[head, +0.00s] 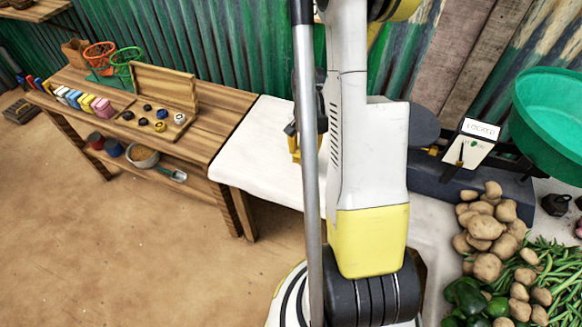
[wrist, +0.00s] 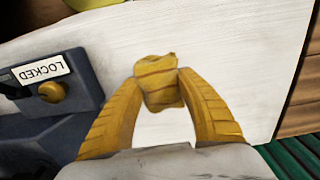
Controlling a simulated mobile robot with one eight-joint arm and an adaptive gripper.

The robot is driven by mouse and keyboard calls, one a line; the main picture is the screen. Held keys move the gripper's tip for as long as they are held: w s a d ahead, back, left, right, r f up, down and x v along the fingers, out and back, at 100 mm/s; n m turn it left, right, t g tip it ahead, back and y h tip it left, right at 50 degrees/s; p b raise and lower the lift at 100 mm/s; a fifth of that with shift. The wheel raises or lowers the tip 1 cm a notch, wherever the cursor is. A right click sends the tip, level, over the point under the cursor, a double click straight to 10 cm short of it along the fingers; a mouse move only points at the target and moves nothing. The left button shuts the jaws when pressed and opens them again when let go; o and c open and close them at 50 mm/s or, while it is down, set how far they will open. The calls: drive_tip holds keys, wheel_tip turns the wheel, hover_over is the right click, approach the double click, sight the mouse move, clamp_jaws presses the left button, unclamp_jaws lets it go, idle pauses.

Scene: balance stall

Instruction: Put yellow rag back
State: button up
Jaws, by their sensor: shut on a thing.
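The yellow rag (wrist: 158,92) is a small bunched yellow-brown piece between my fingertips in the wrist view. My gripper (wrist: 157,80) has yellow fingers, shut on the rag from both sides. Both are over the white tabletop (wrist: 225,50); I cannot tell whether the rag touches it. In the head view my arm hides most of my gripper, and only a bit of yellow and dark finger shows (head: 293,143). The rag cannot be made out there.
A dark blue scale (head: 440,178) with a LOCKED label stands right of my arm; it also shows in the wrist view (wrist: 75,80). Potatoes (head: 487,228) and green vegetables lie at right. The wooden bench (head: 215,128) at left holds a row of coloured pieces (head: 80,99) and a wooden board.

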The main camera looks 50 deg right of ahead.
sight(291, 169)
drive_tip(key=w+a+f, duration=0.1)
drive_tip(key=w+a+f+b, duration=0.1)
drive_tip(key=w, duration=0.1)
drive_tip(key=shift+w+a+f, duration=0.1)
drive_tip(key=shift+a+f, duration=0.1)
drive_tip(key=shift+f, duration=0.15)
wheel_tip(291, 169, down, 4)
drive_tip(key=shift+r+b, duration=0.1)
drive_tip(key=shift+b, duration=1.05)
drive_tip(key=shift+r, duration=0.1)
drive_tip(key=o, duration=0.6)
drive_tip(key=shift+f, duration=0.25)
drive_tip(key=o, duration=0.4)
drive_tip(key=shift+r, duration=0.2)
